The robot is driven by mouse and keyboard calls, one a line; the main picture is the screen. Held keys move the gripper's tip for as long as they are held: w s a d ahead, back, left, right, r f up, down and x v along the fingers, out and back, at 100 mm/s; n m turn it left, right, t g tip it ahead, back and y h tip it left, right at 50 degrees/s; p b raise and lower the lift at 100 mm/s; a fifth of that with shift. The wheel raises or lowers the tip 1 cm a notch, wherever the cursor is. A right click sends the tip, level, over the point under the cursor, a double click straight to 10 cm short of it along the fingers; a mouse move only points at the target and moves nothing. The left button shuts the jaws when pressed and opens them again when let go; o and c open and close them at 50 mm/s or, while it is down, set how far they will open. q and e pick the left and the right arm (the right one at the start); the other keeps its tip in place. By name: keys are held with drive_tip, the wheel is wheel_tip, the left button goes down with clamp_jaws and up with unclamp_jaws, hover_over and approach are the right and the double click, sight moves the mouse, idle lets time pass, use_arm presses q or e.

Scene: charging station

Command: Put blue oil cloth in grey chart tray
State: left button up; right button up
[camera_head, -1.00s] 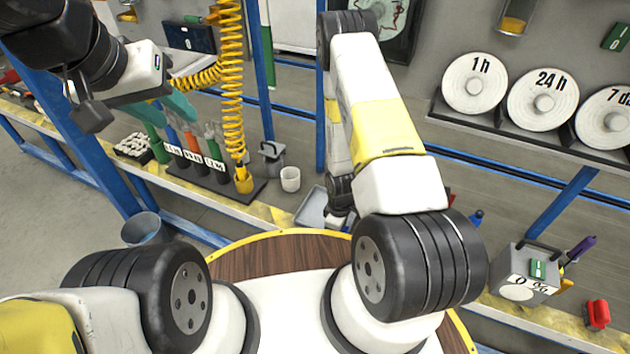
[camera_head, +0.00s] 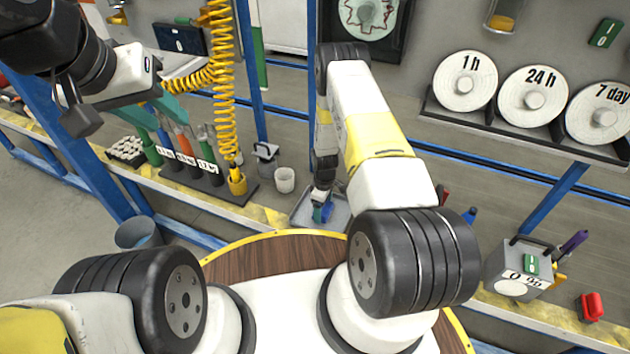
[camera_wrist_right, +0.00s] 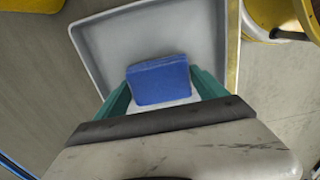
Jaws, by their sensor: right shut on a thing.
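The blue oil cloth (camera_head: 327,213) is a folded blue block between the teal fingers of my right gripper (camera_head: 321,198), which is shut on it. In the right wrist view the cloth (camera_wrist_right: 160,80) appears over the floor of the grey chart tray (camera_wrist_right: 107,42). The tray (camera_head: 341,209) is shallow, with raised rims, and stands on the bench, partly hidden by my right arm. I cannot tell whether the cloth touches its floor. My left gripper (camera_head: 160,112) is at the upper left, its teal fingers apart and empty, seen in front of the bottle rack.
A white cup (camera_head: 284,180) and a grey canister (camera_head: 266,160) stand left of the tray. A grey box (camera_head: 517,270) and a red object (camera_head: 590,306) are at right.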

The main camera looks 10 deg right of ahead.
drive_tip(key=shift+f, duration=0.15)
drive_tip(key=o, duration=1.1)
wheel_tip(320, 180, up, 42)
drive_tip(key=s+a+m+t+y, duration=0.1)
drive_tip(key=s+m+t, duration=0.15)
drive_tip(key=m, duration=0.25)
drive_tip(key=s+r+m+t, duration=0.1)
drive_tip(key=s+r, duration=0.5)
drive_tip(key=s, duration=0.1)
drive_tip(key=s+a+r+m+t, duration=0.1)
drive_tip(key=s+r+m, duration=0.1)
drive_tip(key=s+r, duration=0.4)
drive_tip(key=s+r+m+t+y, duration=0.1)
drive_tip(key=s+r+m, duration=0.1)
drive_tip(key=s+r, duration=0.4)
drive_tip(key=shift+s+a+r+t, duration=0.15)
drive_tip(key=shift+s+a+t, duration=0.05)
drive_tip(key=shift+s, duration=0.7)
drive_tip(key=shift+s+a+r+t, duration=0.1)
drive_tip(key=shift+s+a+t, duration=0.1)
drive_tip(key=shift+s, duration=0.7)
